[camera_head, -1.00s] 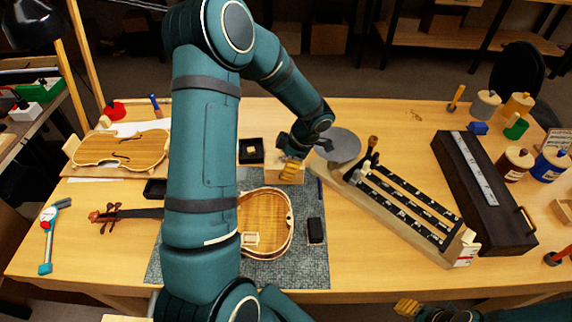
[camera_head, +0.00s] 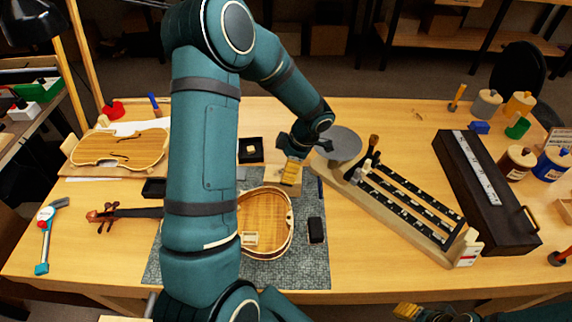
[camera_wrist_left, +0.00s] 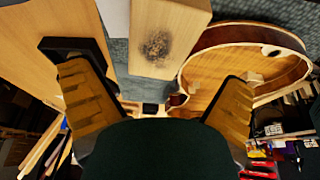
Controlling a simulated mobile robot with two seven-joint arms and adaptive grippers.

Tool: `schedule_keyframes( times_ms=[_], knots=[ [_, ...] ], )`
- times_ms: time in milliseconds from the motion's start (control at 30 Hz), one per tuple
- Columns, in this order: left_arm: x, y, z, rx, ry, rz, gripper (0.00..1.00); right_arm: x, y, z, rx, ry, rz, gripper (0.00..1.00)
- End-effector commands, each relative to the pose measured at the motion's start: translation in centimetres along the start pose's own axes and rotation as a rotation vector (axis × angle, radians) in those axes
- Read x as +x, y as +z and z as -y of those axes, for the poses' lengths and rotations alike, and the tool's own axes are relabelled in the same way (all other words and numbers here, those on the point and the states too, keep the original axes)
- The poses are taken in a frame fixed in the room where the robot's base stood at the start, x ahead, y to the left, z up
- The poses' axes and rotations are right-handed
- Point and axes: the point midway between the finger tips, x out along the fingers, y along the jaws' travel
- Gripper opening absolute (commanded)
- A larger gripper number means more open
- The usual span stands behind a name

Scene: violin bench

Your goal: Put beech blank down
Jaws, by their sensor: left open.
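A pale wooden block, likely the beech blank (camera_wrist_left: 165,45), has a dark smudge on its end and shows ahead of the fingers in the left wrist view. In the head view, my left gripper (camera_head: 290,172) is over the block near the upper right of the violin body, covering most of it. My left gripper is open, and its yellow finger pads (camera_wrist_left: 158,105) are apart, with the block not clamped between them. The open violin body (camera_head: 265,222) lies on a grey mat. My right gripper (camera_head: 406,311) is partly visible at the bottom edge; its jaw state is unclear.
A grey disc (camera_head: 340,145) and a slotted tool rack (camera_head: 388,215) stand right of my left gripper. A small black tray (camera_head: 250,158) is to its left. A dark block (camera_head: 316,230) lies on the mat (camera_head: 300,272). A long black case (camera_head: 490,205) is farther right.

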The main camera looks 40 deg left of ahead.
Motion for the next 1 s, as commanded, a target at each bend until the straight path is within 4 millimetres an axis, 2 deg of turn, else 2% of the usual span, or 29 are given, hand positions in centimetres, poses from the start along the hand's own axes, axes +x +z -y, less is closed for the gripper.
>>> schedule_keyframes(
  times_ms=[267, 700, 833, 1000],
  knots=[
    [-1.4, -0.6, 0.0, 0.000, -0.002, 0.000, 1.00, -2.1, -0.8, 0.8, 0.005, 0.002, -0.016, 0.47],
    [-10.3, -0.4, -0.1, 0.001, 0.005, 0.002, 1.00, -2.4, -1.1, 0.9, 0.007, 0.003, -0.024, 0.47],
    [-12.0, -0.4, -0.1, -0.001, 0.003, 0.000, 1.00, -2.5, -1.2, 0.9, 0.008, 0.003, -0.025, 0.47],
    [-13.0, -0.4, 0.0, 0.000, 0.001, 0.001, 1.00, -2.5, -1.2, 0.9, 0.008, 0.003, -0.026, 0.47]
  ],
)
